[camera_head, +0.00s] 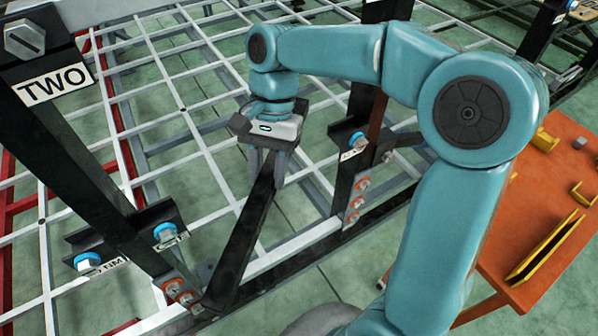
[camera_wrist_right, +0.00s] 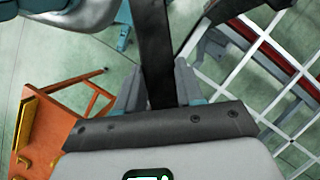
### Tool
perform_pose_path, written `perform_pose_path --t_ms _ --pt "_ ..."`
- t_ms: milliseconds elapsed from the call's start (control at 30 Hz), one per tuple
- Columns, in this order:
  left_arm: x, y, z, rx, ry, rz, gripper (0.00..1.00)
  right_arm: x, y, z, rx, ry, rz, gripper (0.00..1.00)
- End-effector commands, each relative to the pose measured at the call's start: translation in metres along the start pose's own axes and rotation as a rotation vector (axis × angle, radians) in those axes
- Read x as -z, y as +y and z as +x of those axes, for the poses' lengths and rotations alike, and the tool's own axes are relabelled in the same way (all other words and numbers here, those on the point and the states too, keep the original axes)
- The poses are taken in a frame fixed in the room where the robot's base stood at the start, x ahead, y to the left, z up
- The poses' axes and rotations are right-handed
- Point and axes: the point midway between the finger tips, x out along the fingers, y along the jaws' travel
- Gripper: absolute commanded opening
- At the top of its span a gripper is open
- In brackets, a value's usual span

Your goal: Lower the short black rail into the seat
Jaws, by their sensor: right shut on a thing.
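The short black rail (camera_head: 242,235) is a dark flat bar held by my right gripper (camera_head: 268,168). It slants from the gripper down to the lower left in the head view. Its lower end is near the orange-ringed bolts on the left upright's foot; I cannot tell whether it touches there. In the right wrist view the rail (camera_wrist_right: 157,45) runs between the two grey fingers (camera_wrist_right: 158,85), which are shut on it. Black brackets with blue-ringed bolts stand left (camera_head: 125,232) and right (camera_head: 362,135) of the rail. Which part is the seat is unclear. My left gripper is out of view.
A black post marked TWO (camera_head: 60,130) rises at the left. A white grid frame (camera_head: 170,120) with red beams lies behind. A black post with orange-ringed bolts (camera_head: 357,195) stands right of the rail. An orange table (camera_head: 535,215) with yellow parts is at the right.

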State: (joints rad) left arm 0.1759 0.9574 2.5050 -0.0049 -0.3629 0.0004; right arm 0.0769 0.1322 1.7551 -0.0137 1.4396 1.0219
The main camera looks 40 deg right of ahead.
Motion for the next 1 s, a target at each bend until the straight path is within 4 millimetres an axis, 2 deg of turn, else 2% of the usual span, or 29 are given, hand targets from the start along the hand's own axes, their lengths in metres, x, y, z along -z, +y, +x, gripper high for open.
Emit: perform_pose_path --t_ms 33,100,200,333,567,900,1000 --pt "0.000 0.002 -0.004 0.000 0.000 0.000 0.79 -0.010 0.016 -0.011 0.057 0.003 0.115 0.00" --pt "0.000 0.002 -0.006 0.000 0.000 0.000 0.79 -0.021 0.033 -0.018 0.122 0.003 0.271 0.00" --pt "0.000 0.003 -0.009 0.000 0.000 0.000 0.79 -0.035 0.051 -0.022 0.196 0.002 0.452 0.00" --pt "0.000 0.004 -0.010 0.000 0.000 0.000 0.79 -0.046 0.065 -0.024 0.259 0.002 0.606 0.00" --pt "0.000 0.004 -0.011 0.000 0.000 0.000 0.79 -0.050 0.071 -0.025 0.289 0.002 0.690 0.00" --pt "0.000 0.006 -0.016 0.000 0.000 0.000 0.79 -0.049 0.068 -0.027 0.289 -0.005 0.692 0.00" --pt "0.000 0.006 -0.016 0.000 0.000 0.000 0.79 -0.043 0.062 -0.028 0.288 -0.004 0.691 0.00"
